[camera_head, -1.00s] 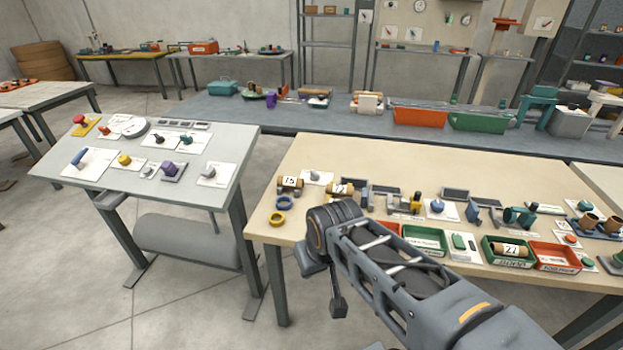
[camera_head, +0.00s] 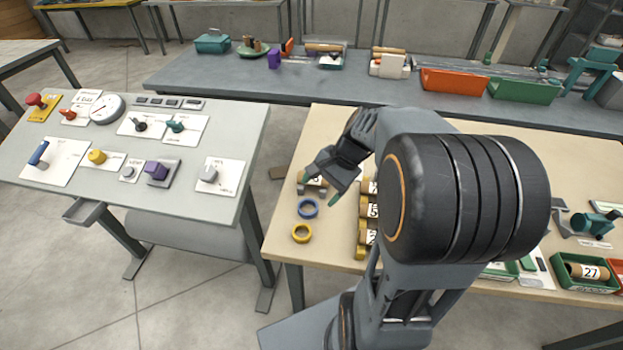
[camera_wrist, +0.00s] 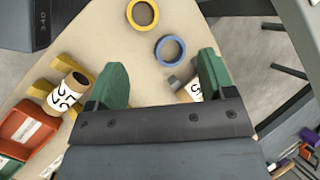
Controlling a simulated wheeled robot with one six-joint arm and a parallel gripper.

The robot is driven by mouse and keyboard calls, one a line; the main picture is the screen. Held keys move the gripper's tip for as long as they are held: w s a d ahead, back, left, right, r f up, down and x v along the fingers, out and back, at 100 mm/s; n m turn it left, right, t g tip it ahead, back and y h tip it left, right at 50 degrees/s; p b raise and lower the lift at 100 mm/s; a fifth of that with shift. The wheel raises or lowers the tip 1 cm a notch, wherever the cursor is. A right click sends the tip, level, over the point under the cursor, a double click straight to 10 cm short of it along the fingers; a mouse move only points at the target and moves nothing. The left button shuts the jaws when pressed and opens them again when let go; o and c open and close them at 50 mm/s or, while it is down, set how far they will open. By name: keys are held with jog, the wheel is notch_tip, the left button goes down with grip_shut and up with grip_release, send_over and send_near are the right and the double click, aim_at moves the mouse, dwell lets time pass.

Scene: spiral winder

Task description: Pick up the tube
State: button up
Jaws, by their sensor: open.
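My gripper (camera_head: 320,192) hangs over the near left part of the beige table, its green fingers spread and empty in the wrist view (camera_wrist: 160,80). A brown cardboard tube (camera_head: 314,183) with a white number label lies beside the fingers. In the wrist view this tube (camera_wrist: 195,92) is partly hidden by the right finger and palm; its number cannot be read fully. Another labelled tube (camera_wrist: 68,92) rests on a yellow holder left of the left finger. My arm hides part of the tubes on yellow holders (camera_head: 372,210). A tube marked 27 (camera_head: 588,271) lies in a green bin.
A blue ring (camera_head: 308,208) and a yellow ring (camera_head: 302,233) lie near the table's left edge. A grey control desk (camera_head: 232,150) with knobs stands to the left. Red and green bins line the table's front. A long bench (camera_head: 210,75) with trays stands behind.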

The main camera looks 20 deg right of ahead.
jog(key=w+d+f+m+t+y, duration=0.3)
jog(key=d+m, duration=0.4)
jog(key=w+d+f+m+t+y, duration=0.2)
jog(key=w+d+f+m+t, duration=0.1)
jog(key=d+m, duration=0.4)
jog(key=shift+n, duration=0.5)
jog(key=x, duration=0.6)
jog(key=w+x, duration=0.1)
jog(key=x, duration=0.5)
jog(key=shift+d+r, duration=0.15)
jog(key=shift+d, duration=0.1)
jog(key=shift+t, duration=0.3)
jog(key=c, duration=1)
